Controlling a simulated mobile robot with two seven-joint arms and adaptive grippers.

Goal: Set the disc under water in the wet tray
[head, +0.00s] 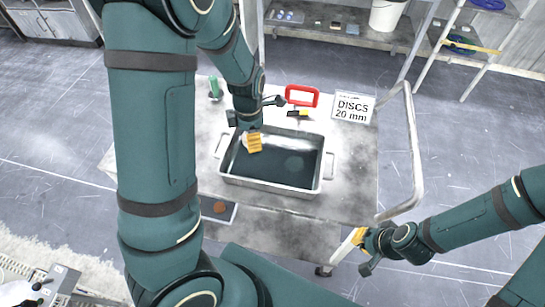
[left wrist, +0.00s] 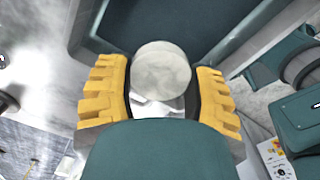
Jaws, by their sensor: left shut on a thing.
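The wet tray (head: 325,180) is a grey metal pan with side handles and dark water, standing on the cart top. My left gripper (head: 255,142) is over the tray's left back part, its yellow fingers pointing down. In the left wrist view the yellow fingers (left wrist: 160,95) are shut on a pale grey round disc (left wrist: 161,66). A whitish edge of the disc shows beside the fingers in the head view (head: 243,141). Whether it touches the water I cannot tell. My right gripper (head: 361,238) is beside the cart's right front edge, away from the tray; its opening is unclear.
A faint round paler patch (head: 293,163) shows in the tray's water. A "DISCS 20 mm" sign (head: 353,107), a red-framed item (head: 301,96) and a green bottle (head: 215,88) stand behind the tray. A dark plate with a brown round spot (head: 219,208) lies in front. A curved rail (head: 414,150) bounds the right.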

